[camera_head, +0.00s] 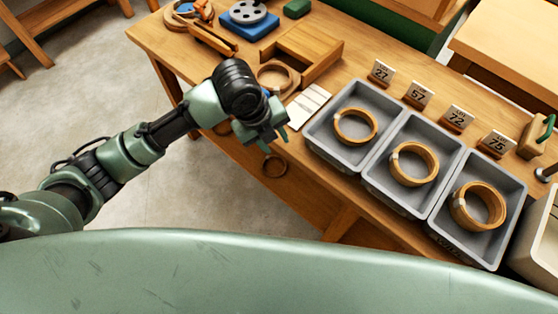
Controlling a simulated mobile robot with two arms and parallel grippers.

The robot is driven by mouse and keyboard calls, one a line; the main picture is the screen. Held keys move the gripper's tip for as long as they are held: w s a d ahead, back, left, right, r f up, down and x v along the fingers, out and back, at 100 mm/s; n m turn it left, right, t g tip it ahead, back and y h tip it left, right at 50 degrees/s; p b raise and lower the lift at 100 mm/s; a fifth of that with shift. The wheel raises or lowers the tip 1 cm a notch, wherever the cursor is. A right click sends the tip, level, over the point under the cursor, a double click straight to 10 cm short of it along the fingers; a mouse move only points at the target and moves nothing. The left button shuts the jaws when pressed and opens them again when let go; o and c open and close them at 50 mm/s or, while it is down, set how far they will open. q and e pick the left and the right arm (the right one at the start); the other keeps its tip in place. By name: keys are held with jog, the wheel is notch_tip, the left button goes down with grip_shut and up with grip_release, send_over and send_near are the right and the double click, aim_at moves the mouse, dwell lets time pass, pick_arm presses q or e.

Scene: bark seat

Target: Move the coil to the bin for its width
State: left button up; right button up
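Three wood-coloured coils lie in three grey bins: one coil (355,111) in the left bin (318,137), one (434,164) in the middle bin (398,200), and a thicker one (499,206) in the right bin (464,252). Another coil (291,69) lies on the table by a wooden box, partly hidden by my arm. A darker ring (275,165) shows at the table's front side, just below my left gripper (265,133). This gripper is left of the bins, its teal fingers apart; I see nothing clearly held. My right gripper is out of view.
A wooden box (322,47), pale strips (309,102) and a blue block (249,28) are on the table (155,35).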

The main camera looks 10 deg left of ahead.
pick_arm(q)
jog(key=shift+s+d+f+n+t+h, duration=0.1)
jog(key=shift+s+d+f+n+h, duration=0.15)
jog(key=shift+s+n, duration=0.55)
jog(key=shift+s+d+f+n+t+h, duration=0.15)
jog(key=shift+s+d+n, duration=0.3)
jog(key=shift+n, duration=0.75)
jog(key=shift+s+d+f+n+t+h, duration=0.1)
jog(key=shift+s+d+f+n+h, duration=0.15)
jog(key=shift+s+n, duration=0.55)
jog(key=shift+w, duration=0.2)
